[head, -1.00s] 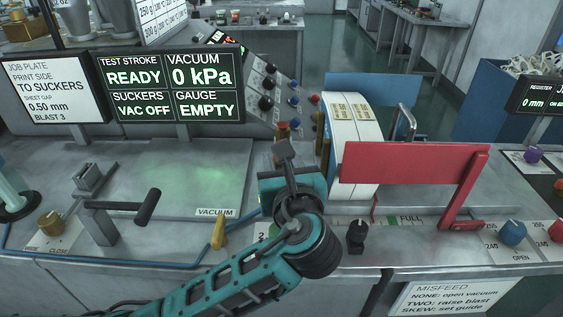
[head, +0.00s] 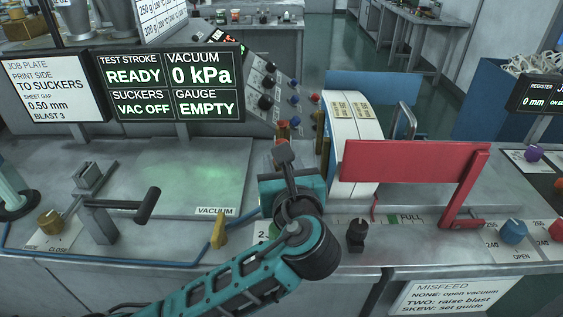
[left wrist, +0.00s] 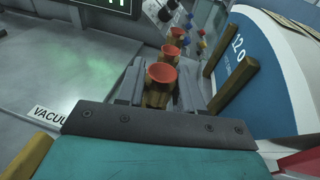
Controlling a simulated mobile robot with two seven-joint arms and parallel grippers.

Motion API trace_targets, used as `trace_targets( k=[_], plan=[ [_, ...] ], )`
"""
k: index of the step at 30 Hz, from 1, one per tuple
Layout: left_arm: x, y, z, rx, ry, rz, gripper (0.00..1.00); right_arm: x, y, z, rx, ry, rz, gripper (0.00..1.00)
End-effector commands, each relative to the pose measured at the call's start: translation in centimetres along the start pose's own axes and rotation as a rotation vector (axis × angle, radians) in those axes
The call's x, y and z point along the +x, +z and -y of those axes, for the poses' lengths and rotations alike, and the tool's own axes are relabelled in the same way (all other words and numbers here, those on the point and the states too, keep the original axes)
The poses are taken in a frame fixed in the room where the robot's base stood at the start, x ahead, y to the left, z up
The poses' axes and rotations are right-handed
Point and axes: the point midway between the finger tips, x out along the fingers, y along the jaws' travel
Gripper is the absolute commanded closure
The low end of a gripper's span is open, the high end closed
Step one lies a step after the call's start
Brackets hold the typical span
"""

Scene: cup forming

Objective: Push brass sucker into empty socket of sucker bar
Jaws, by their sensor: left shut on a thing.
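My left gripper (left wrist: 158,88) is shut on a brass sucker (left wrist: 156,100) with an orange-red cup on top, seen between its two grey fingers in the left wrist view. In the head view my left gripper (head: 284,153) is over the bench just left of the white stack, and it hides most of the held sucker. Two more red-cupped suckers (left wrist: 170,51) stand in line beyond the held one. The sucker bar and its empty socket are hidden behind the gripper and suckers, so I cannot tell whether the held sucker touches a socket. My right gripper is not in view.
A white stack (head: 355,140) with brass-coloured posts stands close on the right, with a red plate (head: 412,163) in front. A sloped panel with knobs (head: 270,85) is behind. The flat vacuum plate (head: 190,180) lies clear on the left. A yellow lever (head: 218,232) is near the front edge.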

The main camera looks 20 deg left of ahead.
Motion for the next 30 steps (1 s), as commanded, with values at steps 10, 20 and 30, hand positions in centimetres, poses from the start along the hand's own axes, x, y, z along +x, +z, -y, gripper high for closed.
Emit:
trace_targets(
  k=[10, 20, 30],
  plan=[
    [0.1, -0.9, 0.0, 0.002, 0.001, 0.001, 0.93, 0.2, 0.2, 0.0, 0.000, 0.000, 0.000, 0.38],
    [0.2, -1.5, 0.0, 0.001, 0.001, -0.001, 0.57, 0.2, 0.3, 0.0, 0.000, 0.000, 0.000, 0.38],
    [0.2, -1.7, 0.0, 0.004, 0.001, -0.005, 0.33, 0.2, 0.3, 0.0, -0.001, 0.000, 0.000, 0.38]
  ],
)
